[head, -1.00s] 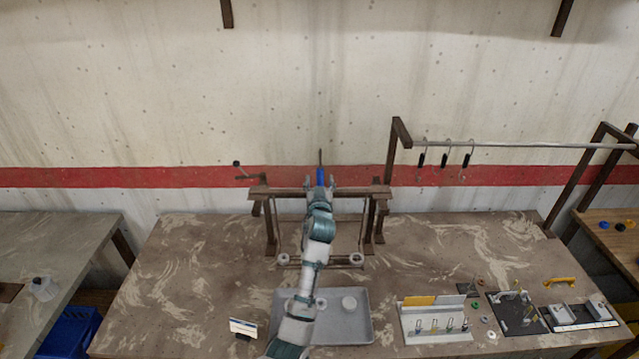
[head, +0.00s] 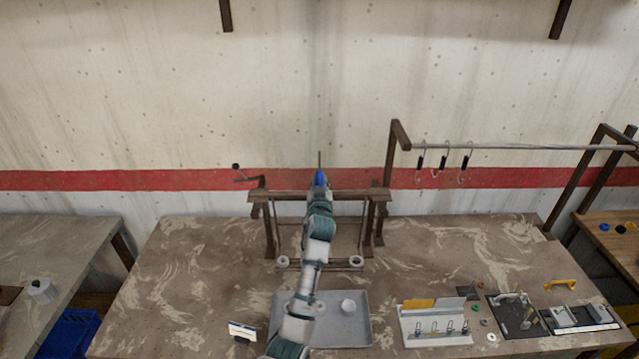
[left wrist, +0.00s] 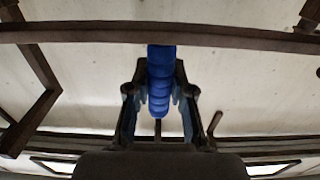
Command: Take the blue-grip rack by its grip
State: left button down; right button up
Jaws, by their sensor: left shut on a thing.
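The blue grip (head: 320,178) of the rack stands upright at the top middle of the brown rack frame (head: 262,197) in the head view. My left gripper (head: 319,188) is at the grip, its arm reaching up from the bottom of the picture. In the left wrist view the ribbed blue grip (left wrist: 160,80) lies between the two fingers of my left gripper (left wrist: 160,102), which are shut on it. A dark bar crosses above it. My arm hides part of the rack's middle. My right gripper does not show.
A rail (head: 520,146) with several black-handled hooks stands at the right. Small fixtures (head: 437,325) fill the front right. The table left of the rack is mostly clear.

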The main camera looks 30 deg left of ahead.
aim_at(319, 176)
pick_arm(q)
jog(key=shift+r, duration=0.2)
jog(key=shift+r+p, duration=1.35)
jog(key=shift+r, duration=0.15)
jog(key=shift+p+v, duration=1.2)
jog(key=shift+v, duration=1.55)
jog(key=shift+p+v, duration=0.5)
jog(key=shift+v, duration=1.25)
